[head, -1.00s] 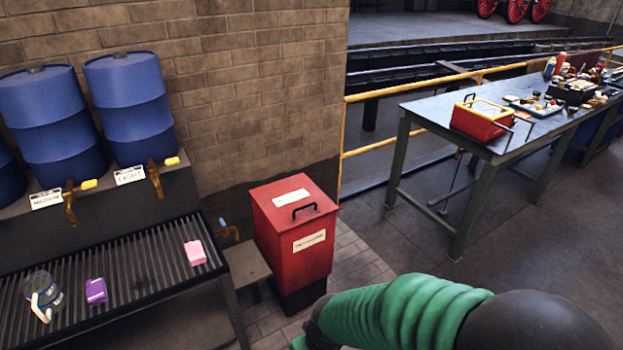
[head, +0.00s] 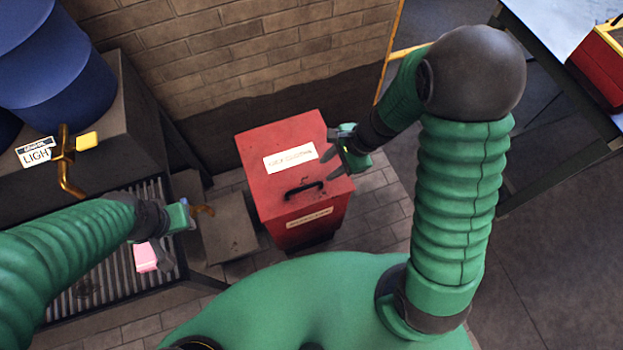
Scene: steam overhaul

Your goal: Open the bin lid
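The red bin (head: 318,232) stands on the paved floor by the brick wall. Its lid (head: 262,190) lies shut, with a white label and a black handle (head: 304,189) near the front edge. My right gripper (head: 331,160) is at the lid's right edge, beyond and right of the handle, with its dark fingers apart and nothing between them. Whether it touches the lid cannot be told.
A low grey step (head: 226,228) is left of the bin. A pink item (head: 145,257) lies on the slatted bench (head: 95,292). Blue drums (head: 60,85) with a brass tap (head: 66,165) are at the left. A metal workbench (head: 545,45) stands at the upper right.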

